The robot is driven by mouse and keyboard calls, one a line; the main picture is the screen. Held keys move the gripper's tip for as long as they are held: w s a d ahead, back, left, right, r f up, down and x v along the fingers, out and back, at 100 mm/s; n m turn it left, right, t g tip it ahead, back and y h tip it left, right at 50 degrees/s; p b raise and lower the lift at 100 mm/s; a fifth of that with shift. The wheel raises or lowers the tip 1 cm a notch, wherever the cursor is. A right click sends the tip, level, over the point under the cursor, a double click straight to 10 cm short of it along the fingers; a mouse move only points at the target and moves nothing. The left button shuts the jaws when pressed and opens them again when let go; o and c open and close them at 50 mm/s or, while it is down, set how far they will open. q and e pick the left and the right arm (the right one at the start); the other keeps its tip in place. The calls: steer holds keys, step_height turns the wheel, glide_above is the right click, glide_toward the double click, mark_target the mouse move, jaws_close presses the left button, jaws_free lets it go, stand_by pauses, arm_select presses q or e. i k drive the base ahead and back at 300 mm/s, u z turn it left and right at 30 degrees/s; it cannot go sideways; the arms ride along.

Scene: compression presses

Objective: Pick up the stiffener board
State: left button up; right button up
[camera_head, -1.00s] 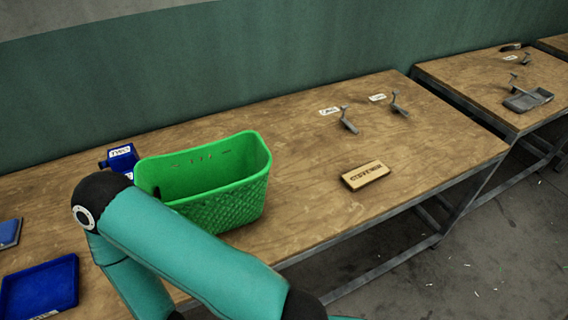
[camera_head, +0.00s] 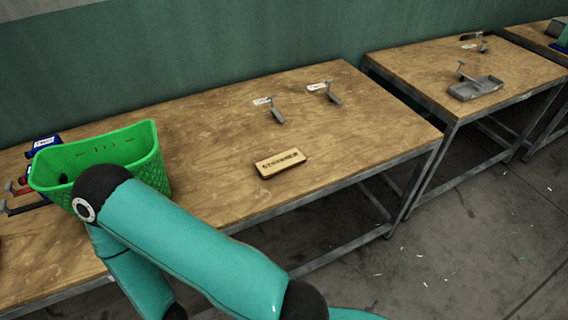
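The stiffener board (camera_head: 280,163) is a small light-wood block with dark lettering on its top. It lies flat on the wooden table (camera_head: 215,125), near the front edge and right of the green basket. Nothing touches it. A teal arm of mine with black joints crosses the lower left of the view, in front of the basket and left of the board. Neither of my grippers shows in the view.
A green basket (camera_head: 152,168) stands at the table's left, partly hidden by my arm. Two grey metal tools (camera_head: 276,112) (camera_head: 333,95) with white labels are behind the board. A second table (camera_head: 425,75) holds a grey tray (camera_head: 476,88). Table around the board is clear.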

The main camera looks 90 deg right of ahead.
mark_target(272, 166)
steer(key=z, duration=0.1)
steer(key=k, duration=1.55)
steer(key=z, duration=1.35)
steer(key=i, duration=1.05)
steer(key=z, duration=0.05)
